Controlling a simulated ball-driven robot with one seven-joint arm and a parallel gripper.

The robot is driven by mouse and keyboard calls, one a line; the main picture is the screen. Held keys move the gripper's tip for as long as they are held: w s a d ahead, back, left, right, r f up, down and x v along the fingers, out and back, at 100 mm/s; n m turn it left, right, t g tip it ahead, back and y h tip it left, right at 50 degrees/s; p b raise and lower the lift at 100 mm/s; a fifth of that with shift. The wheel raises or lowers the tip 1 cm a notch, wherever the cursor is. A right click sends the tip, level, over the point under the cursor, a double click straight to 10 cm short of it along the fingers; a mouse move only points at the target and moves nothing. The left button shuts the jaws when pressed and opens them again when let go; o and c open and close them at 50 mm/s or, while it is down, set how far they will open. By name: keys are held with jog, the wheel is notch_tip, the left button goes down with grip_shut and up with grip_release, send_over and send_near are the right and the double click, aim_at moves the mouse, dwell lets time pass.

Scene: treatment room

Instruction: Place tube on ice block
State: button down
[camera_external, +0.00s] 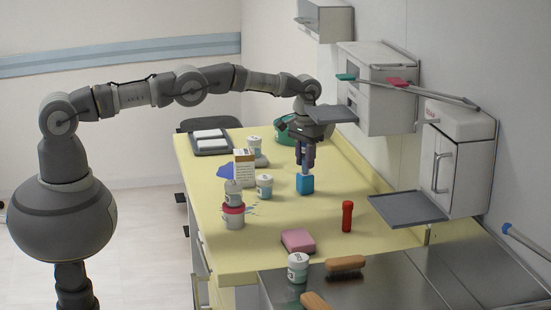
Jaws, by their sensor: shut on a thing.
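My gripper (305,164) points straight down over the yellow counter. It is shut on a slim, dark bluish tube (306,171), mostly hidden by the fingers. Directly below is a bright blue block (305,186), which I take as the ice block. It appears to stand on the counter. The tube's lower end is at the block's top in the picture; I cannot tell whether they touch.
A red cylinder (347,216) stands front right of the block, and a pink sponge (298,241) lies nearer the front. White jars (265,187) and a carton (244,168) stand left. A green bowl (286,131) is behind. A grey shelf (407,209) juts out right.

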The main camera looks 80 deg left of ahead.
jog(key=shift+f, duration=0.2)
jog(key=c, duration=0.9)
grip_release()
notch_tip(320, 180, up, 12)
jog(key=p, duration=0.4)
jog(key=shift+r, duration=0.25)
